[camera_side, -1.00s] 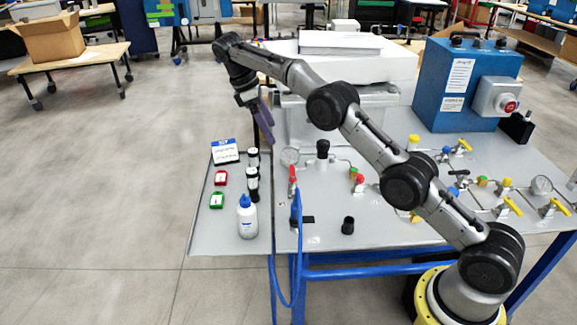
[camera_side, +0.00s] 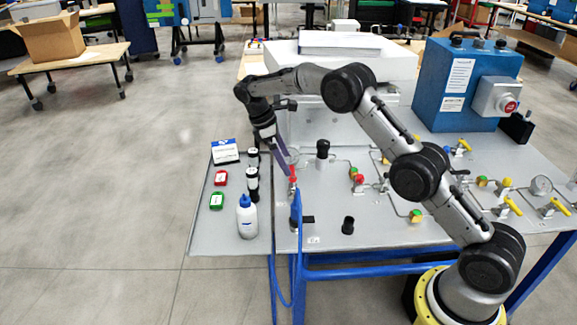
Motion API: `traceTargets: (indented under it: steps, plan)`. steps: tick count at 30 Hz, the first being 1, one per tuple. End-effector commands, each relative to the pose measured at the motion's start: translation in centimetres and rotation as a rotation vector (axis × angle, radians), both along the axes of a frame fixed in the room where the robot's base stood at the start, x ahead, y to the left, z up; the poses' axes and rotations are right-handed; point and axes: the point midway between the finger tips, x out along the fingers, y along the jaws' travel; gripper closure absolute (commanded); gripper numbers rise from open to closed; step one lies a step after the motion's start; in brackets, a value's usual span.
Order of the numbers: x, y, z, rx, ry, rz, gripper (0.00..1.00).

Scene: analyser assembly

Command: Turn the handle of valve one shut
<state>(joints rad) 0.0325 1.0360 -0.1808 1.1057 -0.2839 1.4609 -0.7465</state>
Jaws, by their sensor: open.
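My gripper (camera_side: 284,160), with long purple fingers, points down and right at the left part of the worktable. Its fingertips overlap, in the picture, the top of a small red-handled valve (camera_side: 293,184) beside a blue hose. Whether they touch the handle cannot be told. The fingers are seen nearly edge-on, with nothing visible held between them. A round gauge behind the fingers is partly hidden. Other valves with yellow handles (camera_side: 513,206) stand at the right of the table. I cannot read which valve is number one.
A black-topped post (camera_side: 322,149) rises right of the gripper. A blue cabinet (camera_side: 465,85) stands at the back right. A black cylinder (camera_side: 348,225) is near the front.

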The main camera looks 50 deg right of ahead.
Motion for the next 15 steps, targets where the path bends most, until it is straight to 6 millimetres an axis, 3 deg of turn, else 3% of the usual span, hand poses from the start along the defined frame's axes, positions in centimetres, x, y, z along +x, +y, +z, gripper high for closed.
traceTargets:
  steps: [6,15]
  plan:
    - [-0.7,-0.7,-2.4,0.001,0.001,0.001,0.00]
    - [-0.9,-0.9,-3.1,0.000,-0.001,0.001,0.00]
